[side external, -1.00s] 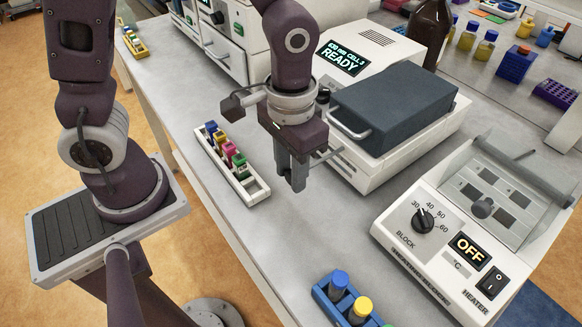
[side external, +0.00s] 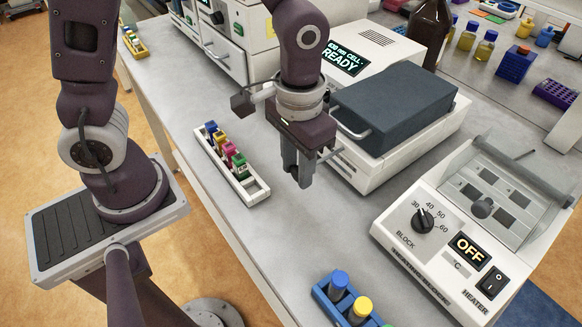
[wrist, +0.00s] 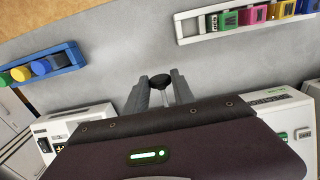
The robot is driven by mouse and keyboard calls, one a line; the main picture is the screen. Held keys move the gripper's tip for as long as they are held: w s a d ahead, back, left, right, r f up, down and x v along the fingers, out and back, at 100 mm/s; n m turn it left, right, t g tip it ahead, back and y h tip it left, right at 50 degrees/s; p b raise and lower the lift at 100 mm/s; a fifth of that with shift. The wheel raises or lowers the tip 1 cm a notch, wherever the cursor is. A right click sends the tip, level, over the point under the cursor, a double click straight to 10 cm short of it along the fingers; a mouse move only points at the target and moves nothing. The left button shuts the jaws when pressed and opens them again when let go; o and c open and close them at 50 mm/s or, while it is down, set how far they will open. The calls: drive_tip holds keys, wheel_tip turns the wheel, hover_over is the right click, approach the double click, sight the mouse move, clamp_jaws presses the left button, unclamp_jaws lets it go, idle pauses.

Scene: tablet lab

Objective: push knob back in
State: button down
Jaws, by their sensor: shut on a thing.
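A black round knob (wrist: 160,80) on a thin metal rod (wrist: 170,97) shows between my fingertips in the wrist view. My gripper (side external: 299,182) is shut on the knob, at the left side of a white instrument. In the side view the knob is hidden by the fingers. A short piece of the rod (side external: 331,154) shows there, running from the gripper to the instrument (side external: 370,172). The instrument has a dark grey lid (side external: 392,105), shut, and a display (side external: 345,58) with "CELL" and "READY".
A white rack (side external: 229,178) with several coloured-cap cuvettes lies left of my gripper. A heating block (side external: 425,247) showing "OFF" stands at right. A blue rack (side external: 324,298) with capped tubes is at the front. The bench between is bare.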

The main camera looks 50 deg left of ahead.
sight(327, 156)
drive_tip(key=w, duration=0.6)
drive_tip(key=shift+w+r, duration=0.1)
drive_tip(key=shift+w, duration=0.3)
drive_tip(key=c, duration=1.1)
unclamp_jaws()
drive_tip(key=shift+w, duration=0.1)
drive_tip(key=shift+c, duration=0.2)
drive_tip(key=shift+o, duration=0.2)
wheel_tip(327, 156, up, 6)
drive_tip(key=shift+r, duration=0.5)
